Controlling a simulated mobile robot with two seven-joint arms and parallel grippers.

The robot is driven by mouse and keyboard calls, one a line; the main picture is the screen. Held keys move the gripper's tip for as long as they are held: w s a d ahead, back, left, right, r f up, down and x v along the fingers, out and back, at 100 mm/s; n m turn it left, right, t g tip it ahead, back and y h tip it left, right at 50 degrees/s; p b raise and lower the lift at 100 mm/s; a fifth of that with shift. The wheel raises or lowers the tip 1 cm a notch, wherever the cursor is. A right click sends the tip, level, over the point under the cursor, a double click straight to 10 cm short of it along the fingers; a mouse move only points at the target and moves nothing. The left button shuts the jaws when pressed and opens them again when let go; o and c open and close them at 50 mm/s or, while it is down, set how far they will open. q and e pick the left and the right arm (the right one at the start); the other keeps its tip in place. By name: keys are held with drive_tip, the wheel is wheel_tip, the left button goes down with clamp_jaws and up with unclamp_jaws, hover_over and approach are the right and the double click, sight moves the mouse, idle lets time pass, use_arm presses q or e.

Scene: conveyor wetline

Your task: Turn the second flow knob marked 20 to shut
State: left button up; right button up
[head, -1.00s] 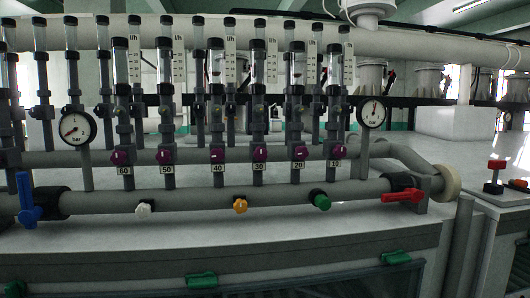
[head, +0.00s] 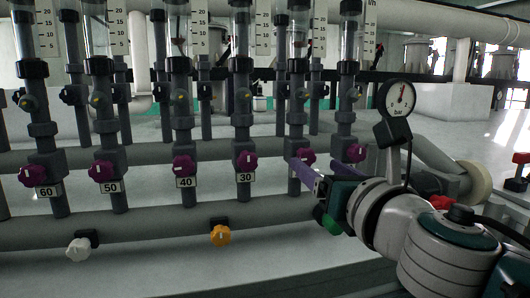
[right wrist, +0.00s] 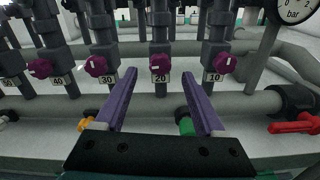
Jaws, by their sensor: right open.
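The purple knob marked 20 (right wrist: 160,66) sits on its vertical pipe, centred ahead of my right gripper in the right wrist view. In the head view this knob (head: 306,157) shows just beyond the fingertips, and its label is hidden. My right gripper (right wrist: 158,90) is open and empty, its two purple fingers reaching toward the knob, one on each side of it in the picture. I cannot tell a touch in the head view (head: 306,172). The knob marked 10 (right wrist: 223,63) is to the right and the knob marked 30 (right wrist: 96,66) to the left. My left gripper is not in view.
More purple knobs, marked 40 (head: 184,166), 50 (head: 102,171) and 60 (head: 34,175), stand to the left. Below are a white knob (head: 79,248), an orange knob (head: 221,235) and a green knob (right wrist: 186,125). A red lever (right wrist: 296,124) and a gauge (head: 399,98) are at right.

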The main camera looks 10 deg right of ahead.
sight(308, 159)
drive_tip(key=shift+w+p, duration=0.35)
drive_tip(key=shift+w, duration=1.7)
drive_tip(key=shift+c, duration=0.3)
clamp_jaws()
